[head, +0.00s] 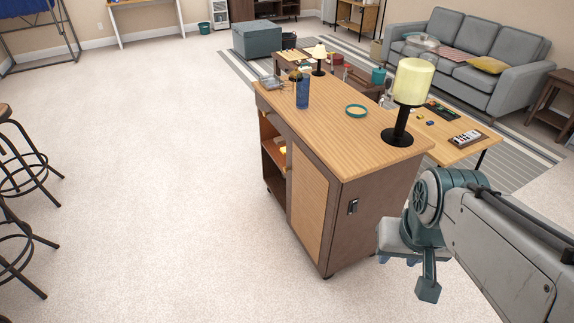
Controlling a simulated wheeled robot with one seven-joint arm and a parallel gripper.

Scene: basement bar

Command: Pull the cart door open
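The wooden cart (372,222) stands in the middle of the head view, with a light wood top and dark brown sides. Its door (310,203), a light panel in a dark frame, is on the long side facing left and looks closed. I see no clear handle on the door. A small black fitting (352,207) is on the cart's near end panel, by the corner. My gripper (396,260) is at lower right, pointing down, apart from the door and near the cart's near end.
An open shelf (274,150) is left of the door. Bar stools (22,165) stand far left. The carpet (170,200) between is clear. A low table (452,150) stands behind.

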